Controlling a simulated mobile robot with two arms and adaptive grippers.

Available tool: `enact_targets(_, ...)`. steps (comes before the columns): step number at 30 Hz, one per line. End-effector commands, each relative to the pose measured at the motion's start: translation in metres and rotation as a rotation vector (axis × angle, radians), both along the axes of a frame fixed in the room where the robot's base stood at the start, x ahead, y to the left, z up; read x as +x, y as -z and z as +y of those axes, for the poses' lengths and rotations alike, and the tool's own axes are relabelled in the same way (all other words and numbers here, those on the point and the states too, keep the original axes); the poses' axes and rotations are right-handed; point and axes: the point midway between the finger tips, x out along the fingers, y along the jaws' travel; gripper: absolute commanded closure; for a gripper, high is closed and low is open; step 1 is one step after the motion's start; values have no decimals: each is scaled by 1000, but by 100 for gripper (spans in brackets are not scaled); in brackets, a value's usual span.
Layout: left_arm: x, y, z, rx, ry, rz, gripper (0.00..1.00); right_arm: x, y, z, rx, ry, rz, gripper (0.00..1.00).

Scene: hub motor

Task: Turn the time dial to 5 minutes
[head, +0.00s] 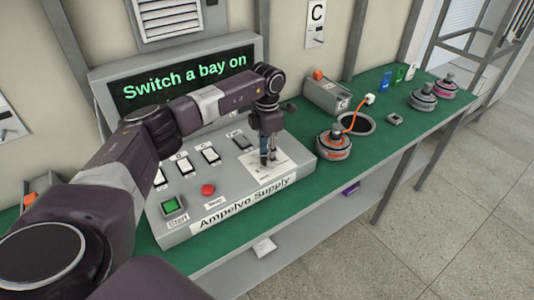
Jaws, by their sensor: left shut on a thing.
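My left arm reaches in from the left across the grey Ampelvo Supply console. My left gripper (267,158) points down at the console's right part and is shut on the time dial, which is mostly hidden by the fingers. A white dial plate (286,167) shows around it; its marks are too small to read. I cannot tell which minute the dial points to. My right gripper is not in view.
The console has several white switches (211,155), a red button (208,189) and a green start button (169,205). A screen (185,82) behind reads "Switch a bay on". A hub motor (333,145) with an orange cable sits right on the green bench (385,150).

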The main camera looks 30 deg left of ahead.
Motion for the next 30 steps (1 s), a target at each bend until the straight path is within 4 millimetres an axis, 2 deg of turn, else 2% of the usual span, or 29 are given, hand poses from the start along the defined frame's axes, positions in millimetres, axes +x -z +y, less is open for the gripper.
enact_targets(18,1,-2,0,1,-578,-2,94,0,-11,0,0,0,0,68)
enact_targets(30,1,-2,0,-1,-849,-3,94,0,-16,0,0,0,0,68)
